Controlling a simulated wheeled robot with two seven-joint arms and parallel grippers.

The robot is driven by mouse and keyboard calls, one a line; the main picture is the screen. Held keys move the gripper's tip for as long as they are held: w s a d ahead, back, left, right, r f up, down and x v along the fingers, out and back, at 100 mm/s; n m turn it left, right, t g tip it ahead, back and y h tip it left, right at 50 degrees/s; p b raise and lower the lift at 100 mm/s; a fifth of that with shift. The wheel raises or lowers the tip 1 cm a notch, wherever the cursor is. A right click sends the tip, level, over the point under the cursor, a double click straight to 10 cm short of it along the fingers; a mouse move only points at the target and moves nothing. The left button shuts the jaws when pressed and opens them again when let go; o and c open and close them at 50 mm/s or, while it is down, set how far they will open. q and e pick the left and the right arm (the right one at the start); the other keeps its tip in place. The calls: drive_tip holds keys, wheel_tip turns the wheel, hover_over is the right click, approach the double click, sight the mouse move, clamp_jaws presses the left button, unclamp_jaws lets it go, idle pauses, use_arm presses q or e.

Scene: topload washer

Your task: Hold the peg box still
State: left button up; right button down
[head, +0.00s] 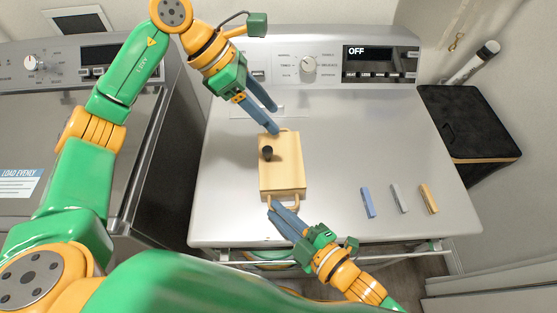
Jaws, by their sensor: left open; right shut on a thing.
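The peg box (284,178) is a light wooden block lying on the washer lid, with a handle at its far end and one at its near end. A dark round peg or hole (267,154) shows on its top, left of the middle. My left gripper (276,119) is open beside the far end of the box, its fingers close to the far handle; whether they touch it is unclear. My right gripper (273,207) is shut on the near handle of the box.
Blue (367,202), grey (399,198) and yellow (429,198) pegs lie on the washer lid (350,130) to the right of the box. The control panel (330,62) rises behind. A black box (470,120) stands right of the washer. The lid between box and pegs is clear.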

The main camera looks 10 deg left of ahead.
sight(267, 150)
use_arm(q)
drive_tip(key=s+a+t, duration=0.1)
drive_tip(key=s+a, duration=0.3)
drive_tip(key=x, duration=0.4)
drive_tip(key=a+x, duration=0.1)
drive_tip(key=x, duration=0.4)
drive_tip(key=shift+w+d+f, duration=0.2)
drive_tip(key=shift+w+f, duration=0.05)
drive_tip(key=shift+f, duration=0.15)
clamp_jaws()
drive_tip(key=shift+y, duration=0.3)
